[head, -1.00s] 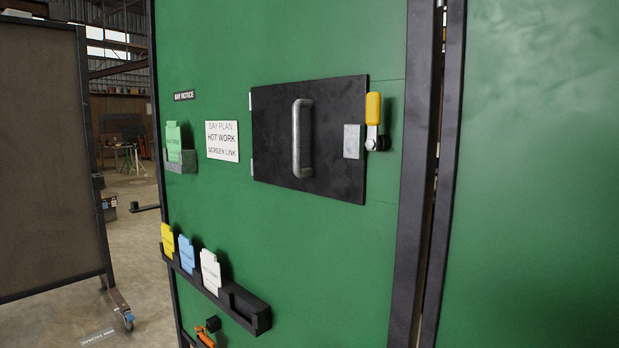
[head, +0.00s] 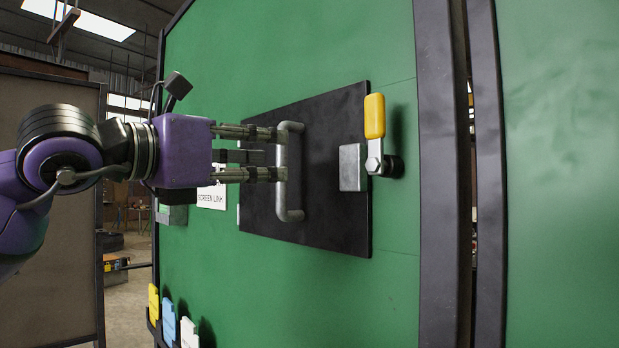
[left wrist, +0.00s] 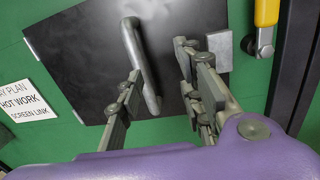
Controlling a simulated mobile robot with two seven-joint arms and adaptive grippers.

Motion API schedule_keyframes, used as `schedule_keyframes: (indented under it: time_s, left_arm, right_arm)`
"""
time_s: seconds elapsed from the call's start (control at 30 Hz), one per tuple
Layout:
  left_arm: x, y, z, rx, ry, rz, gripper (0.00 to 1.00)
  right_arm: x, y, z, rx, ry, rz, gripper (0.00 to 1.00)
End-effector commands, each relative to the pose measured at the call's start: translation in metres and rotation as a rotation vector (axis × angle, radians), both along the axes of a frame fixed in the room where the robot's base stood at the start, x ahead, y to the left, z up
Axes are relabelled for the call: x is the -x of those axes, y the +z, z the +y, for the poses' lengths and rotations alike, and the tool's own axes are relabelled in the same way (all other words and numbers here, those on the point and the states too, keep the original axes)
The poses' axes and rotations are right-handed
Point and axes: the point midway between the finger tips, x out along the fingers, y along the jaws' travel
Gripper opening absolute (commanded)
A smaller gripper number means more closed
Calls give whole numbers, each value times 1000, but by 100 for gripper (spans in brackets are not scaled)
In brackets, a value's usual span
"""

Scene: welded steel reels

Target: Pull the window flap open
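The window flap (head: 325,190) is a black panel lying against the green screen, and it looks shut. A grey bar handle (head: 293,165) stands upright on it. The yellow-handled latch (head: 374,118) points up beside the flap's right edge, next to a grey block (head: 352,167). My left gripper (head: 281,153) is open with its fingertips at the handle. In the left wrist view the handle (left wrist: 141,60) shows between the spread fingers (left wrist: 158,62); I cannot tell whether they touch it. My right gripper is not in view.
The green screen (head: 290,300) fills the middle, with a dark frame post (head: 443,180) at the right. A white notice (head: 212,196) is partly behind my gripper. Coloured cards (head: 168,320) stand at lower left. A brown panel (head: 50,290) stands at far left.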

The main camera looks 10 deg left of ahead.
Motion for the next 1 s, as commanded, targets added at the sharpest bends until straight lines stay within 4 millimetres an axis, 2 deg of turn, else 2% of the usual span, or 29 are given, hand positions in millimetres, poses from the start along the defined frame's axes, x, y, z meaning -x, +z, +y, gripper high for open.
schedule_keyframes:
  time_s: [0.1,0.17,0.37,0.7,1.0]
  left_arm:
    - [-10,-7,21,-5,101,29,34]
    - [-13,-10,24,7,116,49,34]
    - [-30,-8,17,20,112,55,34]
    - [-76,-8,-2,20,109,55,34]
    - [-85,-12,-5,17,110,57,34]
  right_arm:
    - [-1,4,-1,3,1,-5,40]
    - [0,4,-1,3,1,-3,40]
    - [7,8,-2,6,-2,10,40]
    - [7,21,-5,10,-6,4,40]
    - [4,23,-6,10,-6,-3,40]
